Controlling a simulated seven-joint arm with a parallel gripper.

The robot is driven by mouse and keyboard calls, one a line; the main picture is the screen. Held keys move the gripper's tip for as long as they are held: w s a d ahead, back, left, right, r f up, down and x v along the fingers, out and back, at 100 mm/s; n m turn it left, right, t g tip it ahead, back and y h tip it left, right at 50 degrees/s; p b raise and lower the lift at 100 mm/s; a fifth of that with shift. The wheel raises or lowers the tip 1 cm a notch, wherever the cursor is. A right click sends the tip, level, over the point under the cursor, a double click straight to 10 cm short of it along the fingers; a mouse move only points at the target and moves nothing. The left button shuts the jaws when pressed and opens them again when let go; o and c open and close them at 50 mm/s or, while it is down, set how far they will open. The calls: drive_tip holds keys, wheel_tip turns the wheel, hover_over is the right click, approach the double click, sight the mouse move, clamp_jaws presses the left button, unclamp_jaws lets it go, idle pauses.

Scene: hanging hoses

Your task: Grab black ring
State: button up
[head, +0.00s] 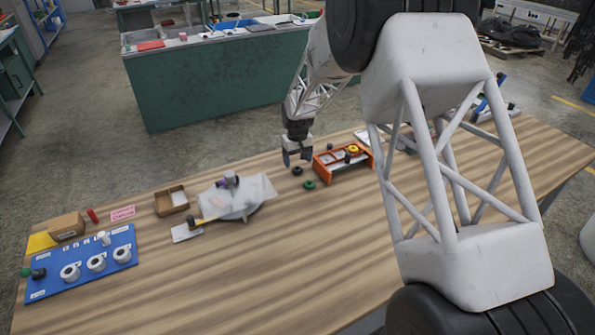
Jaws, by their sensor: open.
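A small black ring (297,170) lies on the wooden table just left of an orange rack. A green ring (309,184) lies close by, a little nearer to the camera. My gripper (296,159) points down just above and behind the black ring in the picture, with its fingers apart and nothing seen between them. I cannot tell the exact height gap between fingertips and ring. The orange rack (326,172) carries a yellow ring (353,149) and dark pieces.
The wooden table (330,245) has free room in front of the rings. Left of them are a round item under a translucent sheet (238,197), a small wooden box (171,201) and a blue panel (70,287). My arm hides part of the table's right side.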

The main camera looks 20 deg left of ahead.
sight(297, 170)
drive_tip(key=shift+f, duration=1.9)
drive_tip(key=c, duration=1)
